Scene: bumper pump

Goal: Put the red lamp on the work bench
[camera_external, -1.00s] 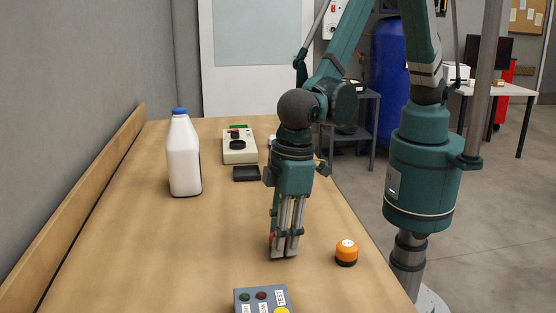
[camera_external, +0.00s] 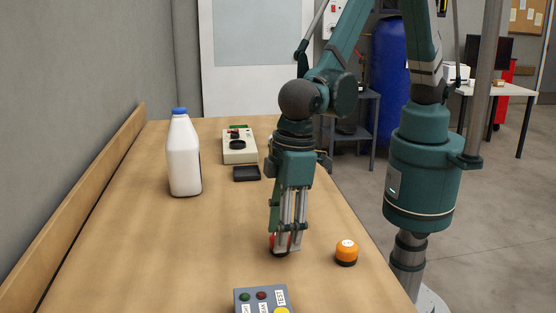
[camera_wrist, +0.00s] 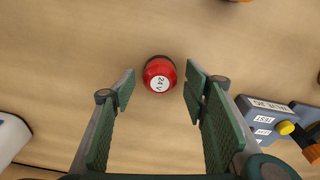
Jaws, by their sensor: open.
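The red lamp (camera_wrist: 160,75) stands on the wooden work bench (camera_external: 215,245) with its white "24 V" label facing up in the wrist view. In the external view the red lamp (camera_external: 273,241) is partly hidden behind my fingers. My gripper (camera_external: 287,249) points down at the lamp, low over the bench. In the wrist view my gripper (camera_wrist: 160,88) is open, with one finger on each side of the lamp and a visible gap to each. Nothing is held.
An orange lamp (camera_external: 346,253) stands to the right near the bench edge. A grey control box (camera_external: 262,300) is in front. A white bottle (camera_external: 184,155), a black tray (camera_external: 246,173) and a beige device (camera_external: 239,146) are farther back. The bench's left middle is clear.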

